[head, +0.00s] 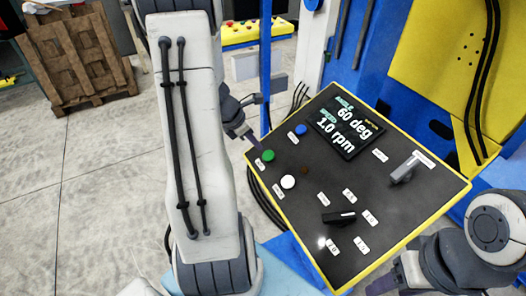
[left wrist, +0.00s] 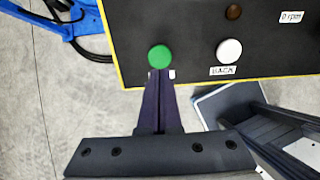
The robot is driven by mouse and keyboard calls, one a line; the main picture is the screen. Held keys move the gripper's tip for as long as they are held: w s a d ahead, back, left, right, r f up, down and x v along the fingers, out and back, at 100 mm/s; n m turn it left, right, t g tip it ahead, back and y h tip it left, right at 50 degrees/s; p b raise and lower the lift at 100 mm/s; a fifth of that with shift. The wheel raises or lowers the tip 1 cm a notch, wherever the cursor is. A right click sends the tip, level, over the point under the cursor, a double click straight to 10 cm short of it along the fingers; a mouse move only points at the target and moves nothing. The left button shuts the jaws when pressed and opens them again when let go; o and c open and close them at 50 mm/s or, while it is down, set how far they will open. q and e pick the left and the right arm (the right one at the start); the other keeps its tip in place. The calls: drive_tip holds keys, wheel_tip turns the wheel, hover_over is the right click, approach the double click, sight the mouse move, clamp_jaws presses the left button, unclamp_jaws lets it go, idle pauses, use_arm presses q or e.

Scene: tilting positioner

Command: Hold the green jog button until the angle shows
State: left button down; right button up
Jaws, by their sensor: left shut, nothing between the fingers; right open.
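The green jog button (head: 268,156) is on the left edge of the black control panel (head: 300,215). It also shows in the left wrist view (left wrist: 160,56). My left gripper (head: 256,146) is shut and empty, its tips (left wrist: 161,72) at the button's near edge, covering part of its label. I cannot tell whether they press it. The display (head: 346,128) reads an angle of 60 deg and a speed of 1.0 rpm. My right gripper (head: 382,288) is at the bottom right, partly cut off by the frame.
The panel also bears a white button (head: 288,182) labelled BACK, a blue button (head: 301,130), a dark brown lamp (head: 304,170), a black knob (head: 339,217) and a grey switch (head: 404,170). A blue and yellow machine stands behind. A wooden pallet stack (head: 75,55) is far left.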

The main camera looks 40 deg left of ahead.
sight(267, 155)
use_arm(q)
drive_tip(key=x, duration=0.5)
drive_tip(key=shift+w+f, duration=0.15)
drive_tip(key=shift+f, duration=0.15)
